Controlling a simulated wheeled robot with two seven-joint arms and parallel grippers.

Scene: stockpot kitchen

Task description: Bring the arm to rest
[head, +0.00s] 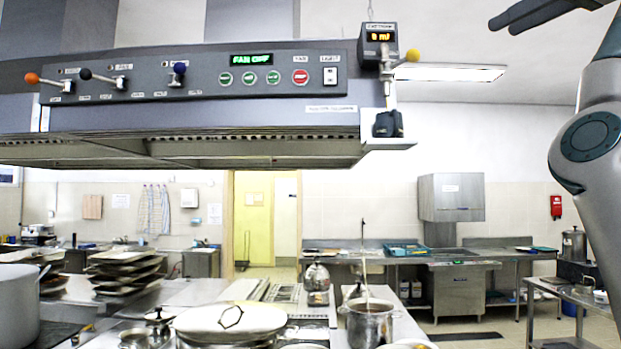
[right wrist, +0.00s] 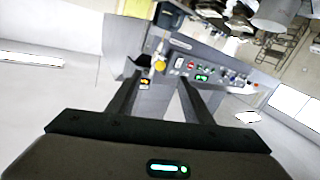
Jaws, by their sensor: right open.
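My right arm comes in from the right edge of the head view and is raised high. Its gripper (head: 535,14) is at the top right corner, partly cut off by the frame edge. In the right wrist view the two dark fingers (right wrist: 160,84) stand apart with nothing between them. The hood's control panel (head: 200,80) shows beyond the fingers in the wrist view, well away from them. My left gripper is in neither view.
The hood overhangs at the upper left, with a small box reading orange digits (head: 379,47) at its right end. Below are a lidded pan (head: 230,322), a steel pot (head: 369,325), a kettle (head: 316,279) and stacked trays (head: 125,268). The air around my right gripper looks clear.

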